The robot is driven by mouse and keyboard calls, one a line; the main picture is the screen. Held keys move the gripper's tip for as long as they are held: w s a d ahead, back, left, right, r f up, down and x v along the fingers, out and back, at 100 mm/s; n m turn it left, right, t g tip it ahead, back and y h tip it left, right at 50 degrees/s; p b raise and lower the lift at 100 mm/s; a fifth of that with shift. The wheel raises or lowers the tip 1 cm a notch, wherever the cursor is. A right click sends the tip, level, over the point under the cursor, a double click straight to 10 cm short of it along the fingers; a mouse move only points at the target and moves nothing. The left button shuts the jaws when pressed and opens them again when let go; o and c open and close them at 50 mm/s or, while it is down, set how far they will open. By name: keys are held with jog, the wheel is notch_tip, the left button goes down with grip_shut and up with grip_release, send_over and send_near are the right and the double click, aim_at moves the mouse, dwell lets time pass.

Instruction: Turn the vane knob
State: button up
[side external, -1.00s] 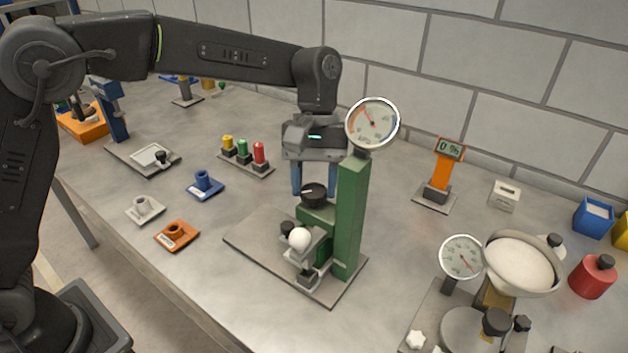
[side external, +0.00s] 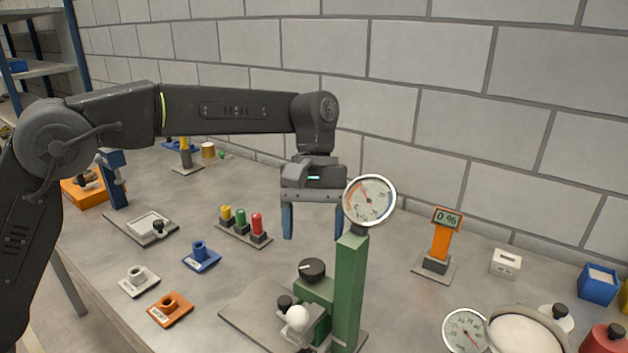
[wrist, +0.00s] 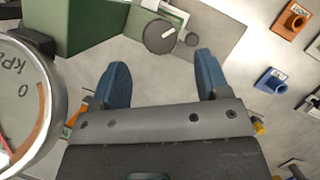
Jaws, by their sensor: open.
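A round black knob (side external: 312,268) with a pale mark sits on the green block of a green column stand (side external: 349,290); I take it to be the vane knob. In the wrist view, the knob (wrist: 160,36) lies just beyond the gap between my fingertips. My gripper (side external: 313,228) is open and empty, with its blue fingers pointing down above and behind the knob, apart from it. A round dial gauge (side external: 369,201) tops the column and hides part of my right finger. In the wrist view, the gauge (wrist: 20,105) reads "kPa" at the left edge.
A white ball-like knob (side external: 298,318) and a small black knob (side external: 285,302) stick out low on the stand. An orange display post (side external: 440,246) stands to the right. Coloured pegs (side external: 241,218) and small blue and orange sockets (side external: 170,308) lie left.

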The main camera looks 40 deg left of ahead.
jog(key=v, duration=0.8)
jog(key=shift+r, duration=0.35)
jog(key=shift+a, duration=0.1)
jog(key=n+t+h, duration=0.2)
jog(key=n+t, duration=0.3)
jog(key=n, duration=0.8)
send_near(310, 265)
jog(key=x, duration=0.9)
jog(key=shift+c, duration=0.3)
jog(key=c, duration=0.9)
jog(key=shift+o, duration=0.2)
jog(key=shift+g, duration=0.3)
